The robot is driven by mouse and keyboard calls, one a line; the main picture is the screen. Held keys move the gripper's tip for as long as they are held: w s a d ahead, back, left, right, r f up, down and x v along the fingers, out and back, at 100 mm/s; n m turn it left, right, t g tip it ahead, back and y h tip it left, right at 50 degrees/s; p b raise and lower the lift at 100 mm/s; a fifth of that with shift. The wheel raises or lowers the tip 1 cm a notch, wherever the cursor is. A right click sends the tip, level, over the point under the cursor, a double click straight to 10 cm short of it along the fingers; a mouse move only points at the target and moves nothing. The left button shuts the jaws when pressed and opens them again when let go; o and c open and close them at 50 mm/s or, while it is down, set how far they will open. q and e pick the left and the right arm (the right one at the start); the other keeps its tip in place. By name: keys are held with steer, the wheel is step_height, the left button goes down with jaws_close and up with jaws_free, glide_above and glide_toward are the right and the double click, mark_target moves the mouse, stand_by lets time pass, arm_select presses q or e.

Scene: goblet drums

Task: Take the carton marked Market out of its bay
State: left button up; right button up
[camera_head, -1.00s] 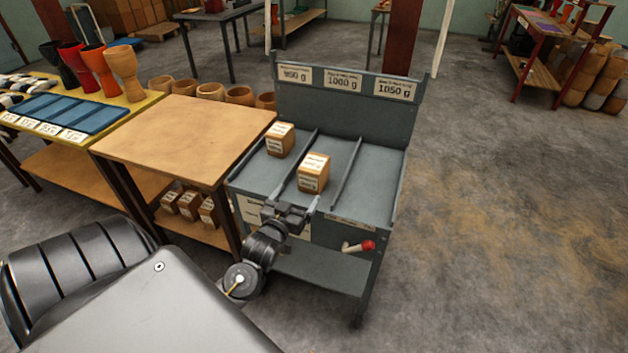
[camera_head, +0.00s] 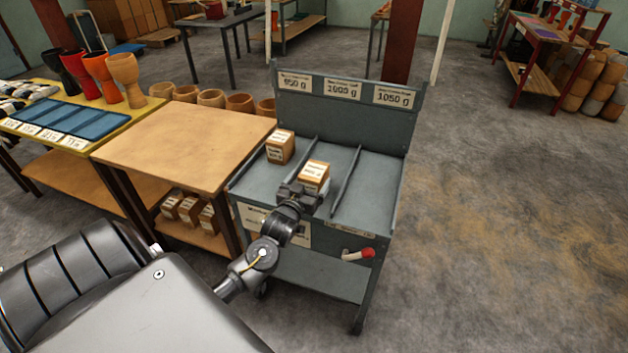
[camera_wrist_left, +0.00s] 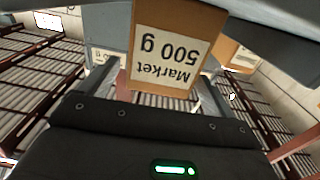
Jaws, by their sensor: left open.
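The Market carton (camera_head: 315,174) is a small brown box with a white label, sitting in the middle bay of the grey rack (camera_head: 372,205). In the left wrist view the carton (camera_wrist_left: 170,48) fills the upper middle, its label reading "Market 500 g" upside down. My left gripper (camera_head: 303,188) is open at the carton's near side, low against its front face in the head view. I cannot tell whether its fingers touch or straddle the carton. The gripper's dark body (camera_wrist_left: 140,125) crosses the bottom of the wrist view. My right gripper is out of view.
Another carton (camera_head: 280,147) stands in the left bay; the right bay is empty. Low dividers (camera_head: 346,180) separate the bays, and a back panel (camera_head: 340,115) carries weight signs. A bare wooden table (camera_head: 185,140) stands to the left. A red-ended handle (camera_head: 366,253) sticks out below.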

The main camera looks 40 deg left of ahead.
arm_select(q)
steer(key=shift+x, duration=1.15)
steer(key=shift+w, duration=0.15)
steer(key=c, duration=1.3)
steer(key=shift+c, duration=0.7)
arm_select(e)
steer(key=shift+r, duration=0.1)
arm_select(q)
steer(key=shift+r, duration=0.15)
